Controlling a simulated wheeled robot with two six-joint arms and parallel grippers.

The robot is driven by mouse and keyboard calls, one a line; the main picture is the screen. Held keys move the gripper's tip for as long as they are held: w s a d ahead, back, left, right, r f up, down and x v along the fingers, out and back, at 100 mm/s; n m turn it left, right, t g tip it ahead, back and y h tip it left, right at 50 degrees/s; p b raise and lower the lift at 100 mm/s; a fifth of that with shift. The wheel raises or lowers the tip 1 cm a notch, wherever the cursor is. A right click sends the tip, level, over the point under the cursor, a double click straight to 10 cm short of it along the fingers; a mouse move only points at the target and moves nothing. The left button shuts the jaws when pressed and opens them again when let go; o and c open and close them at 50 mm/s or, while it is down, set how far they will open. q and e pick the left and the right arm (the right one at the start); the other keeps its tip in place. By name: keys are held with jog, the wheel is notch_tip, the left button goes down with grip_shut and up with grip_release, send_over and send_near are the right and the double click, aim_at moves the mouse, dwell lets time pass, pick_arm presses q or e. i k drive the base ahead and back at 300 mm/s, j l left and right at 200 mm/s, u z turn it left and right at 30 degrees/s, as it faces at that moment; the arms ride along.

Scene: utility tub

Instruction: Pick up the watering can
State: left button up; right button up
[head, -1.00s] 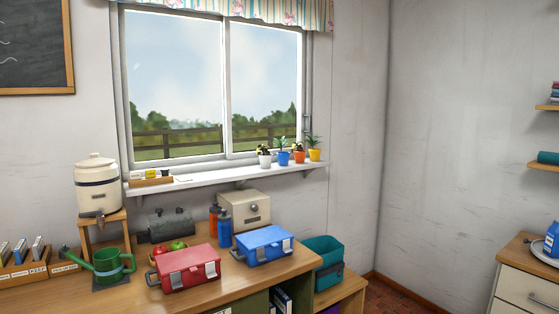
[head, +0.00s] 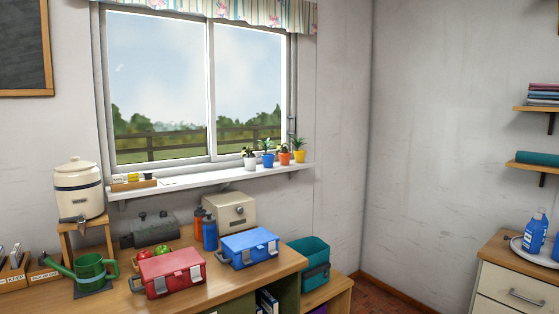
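A green watering can (head: 91,270) stands upright on a dark square mat (head: 95,288) at the left of the wooden counter in the head view. Its spout points left, and its handle is on the right. Neither of my grippers shows in the head view.
A red lunch box (head: 170,272) stands just right of the can, with a blue one (head: 249,247) beyond it. A water dispenser (head: 79,188) on a wooden stand (head: 84,236) is behind the can. File boxes (head: 42,268) stand to its left.

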aim_at(90, 275)
jog(key=u, duration=1.3)
jog(key=i+j, duration=0.4)
